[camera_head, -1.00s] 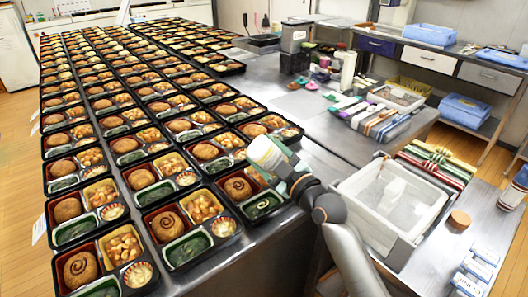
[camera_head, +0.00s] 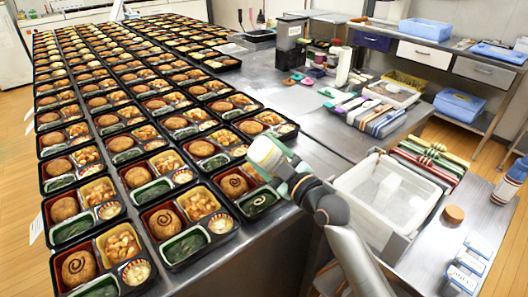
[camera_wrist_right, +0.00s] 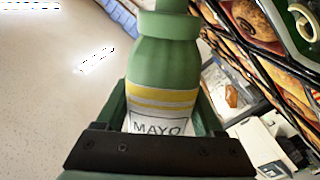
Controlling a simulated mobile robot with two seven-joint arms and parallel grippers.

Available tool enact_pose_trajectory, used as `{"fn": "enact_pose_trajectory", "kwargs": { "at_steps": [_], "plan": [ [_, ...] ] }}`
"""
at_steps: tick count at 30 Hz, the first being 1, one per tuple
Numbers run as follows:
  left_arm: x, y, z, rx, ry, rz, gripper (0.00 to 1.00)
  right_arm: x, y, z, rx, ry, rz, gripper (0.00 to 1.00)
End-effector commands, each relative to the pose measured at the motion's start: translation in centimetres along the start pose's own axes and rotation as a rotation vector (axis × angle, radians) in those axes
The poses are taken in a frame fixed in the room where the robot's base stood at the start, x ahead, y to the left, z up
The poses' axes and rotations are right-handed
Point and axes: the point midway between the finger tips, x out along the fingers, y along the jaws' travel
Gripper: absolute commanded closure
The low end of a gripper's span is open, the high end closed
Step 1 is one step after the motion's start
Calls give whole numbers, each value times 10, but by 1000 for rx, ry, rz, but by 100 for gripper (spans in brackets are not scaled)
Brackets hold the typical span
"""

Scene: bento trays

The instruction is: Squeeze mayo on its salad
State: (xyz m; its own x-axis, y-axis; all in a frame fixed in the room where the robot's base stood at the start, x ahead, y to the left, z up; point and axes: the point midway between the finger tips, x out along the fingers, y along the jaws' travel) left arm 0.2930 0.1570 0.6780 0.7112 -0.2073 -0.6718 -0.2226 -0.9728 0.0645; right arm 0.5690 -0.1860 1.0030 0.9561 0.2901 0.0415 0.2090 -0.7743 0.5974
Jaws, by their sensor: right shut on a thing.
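My right gripper (camera_head: 282,172) is shut on the mayo bottle (camera_head: 264,155), above the right edge of the nearest trays. In the right wrist view the bottle (camera_wrist_right: 165,75) is green with a yellow band and a MAYO label, held between the two fingers (camera_wrist_right: 168,115). Its nozzle end is cut off at the top. Below it in the head view, a bento tray (camera_head: 243,217) holds a croquette with a dark spiral and a green salad compartment (camera_head: 258,202) with a pale curl on it. That compartment also shows in the wrist view (camera_wrist_right: 304,24). My left gripper is not in view.
Long rows of filled trays cover the left table. Nearer trays have a croquette with a dark spiral (camera_head: 165,222) and plain green salad (camera_head: 185,247). A white bin (camera_head: 430,208) stands right of my arm.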

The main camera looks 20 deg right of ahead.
Motion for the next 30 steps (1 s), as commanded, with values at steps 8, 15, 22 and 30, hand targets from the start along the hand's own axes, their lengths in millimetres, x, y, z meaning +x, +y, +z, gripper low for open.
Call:
{"fn": "enact_pose_trajectory", "kwargs": {
  "at_steps": [8, 15, 22, 30],
  "plan": [
    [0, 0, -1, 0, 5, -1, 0, 0, 1, -1, 0, 2, 2, 41],
    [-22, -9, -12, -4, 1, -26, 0, 1, 20, -26, -2, 2, 1, 41],
    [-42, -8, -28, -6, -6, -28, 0, 3, 36, -48, -2, 1, 1, 41],
    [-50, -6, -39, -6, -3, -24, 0, 3, 43, -58, 0, 2, 1, 41]
  ]
}}
